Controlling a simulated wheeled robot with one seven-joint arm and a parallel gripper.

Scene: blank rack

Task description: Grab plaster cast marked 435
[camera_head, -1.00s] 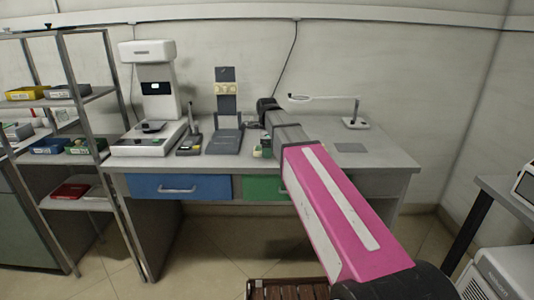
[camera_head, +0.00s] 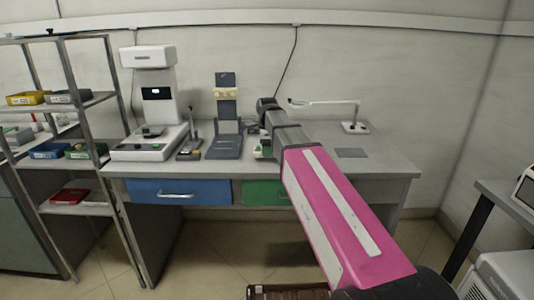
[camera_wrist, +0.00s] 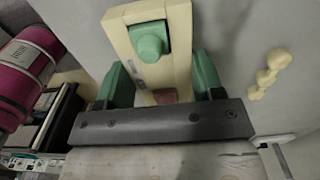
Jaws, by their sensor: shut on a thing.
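My gripper (camera_wrist: 163,82) has green fingers and is low over the bench, near its middle in the head view. It is shut on a cream block with a green rounded knob (camera_wrist: 150,45). The block also shows small beside the gripper in the head view (camera_head: 265,150). A small dark mark on it is too blurred to read, so I cannot confirm 435. A small pinkish piece (camera_wrist: 165,96) shows between the fingers. A separate knobbly cream piece (camera_wrist: 268,73) lies to the right in the wrist view.
The grey bench (camera_head: 385,162) carries a white instrument (camera_head: 155,105), a dark stand with cream pieces (camera_head: 226,112) and a ring lamp (camera_head: 352,125). A shelf rack (camera_head: 85,210) with coloured bins stands at left. The bench's right part is mostly clear.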

